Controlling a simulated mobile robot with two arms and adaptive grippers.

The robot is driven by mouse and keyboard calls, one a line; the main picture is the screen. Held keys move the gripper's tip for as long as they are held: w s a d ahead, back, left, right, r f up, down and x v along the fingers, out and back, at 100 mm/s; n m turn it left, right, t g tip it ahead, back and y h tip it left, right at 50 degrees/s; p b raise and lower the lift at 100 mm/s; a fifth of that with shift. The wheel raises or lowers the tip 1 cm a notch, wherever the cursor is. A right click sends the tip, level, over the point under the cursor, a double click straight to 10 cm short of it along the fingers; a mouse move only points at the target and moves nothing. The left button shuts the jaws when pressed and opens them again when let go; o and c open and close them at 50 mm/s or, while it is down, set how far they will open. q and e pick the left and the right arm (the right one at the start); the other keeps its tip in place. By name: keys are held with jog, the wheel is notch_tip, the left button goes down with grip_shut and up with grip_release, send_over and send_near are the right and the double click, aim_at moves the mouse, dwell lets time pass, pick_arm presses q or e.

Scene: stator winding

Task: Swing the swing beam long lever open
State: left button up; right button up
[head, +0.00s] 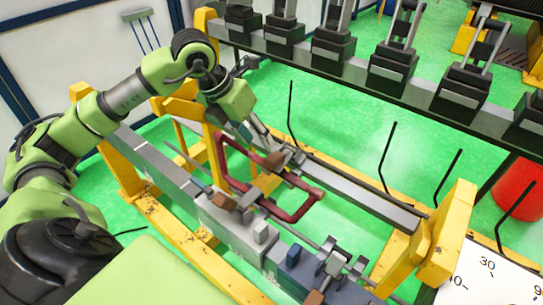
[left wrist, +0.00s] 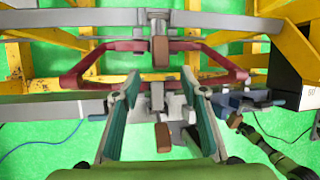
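A dark red rectangular loop (head: 307,206) lies across the grey beams of a yellow frame; it also shows in the left wrist view (left wrist: 95,66). Metal clamp levers with brown grips stand at it. One brown grip (head: 274,160) is by the loop's far side, another (head: 222,201) by its near side. I cannot tell for sure which is the long lever. My left gripper (head: 268,146) is above the loop, close to the far grip. In the left wrist view its fingers (left wrist: 160,80) are apart, with a brown grip (left wrist: 163,137) showing between them. A green arm's dark end (left wrist: 235,120) shows at right, its fingers unclear.
Yellow posts (head: 448,235) carry the frame ends. Thin black bent rods (head: 387,160) rise along the far beam. A rack of dark clamps (head: 394,68) runs behind. A red drum (head: 517,188) stands at the right.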

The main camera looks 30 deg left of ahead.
aim_at(271, 157)
pick_arm(q)
jog(key=p+x, duration=0.1)
jog(key=x, duration=0.7)
jog(key=shift+w+p, duration=0.1)
jog(key=shift+p, duration=0.3)
jog(key=shift+x, duration=0.8)
grip_shut()
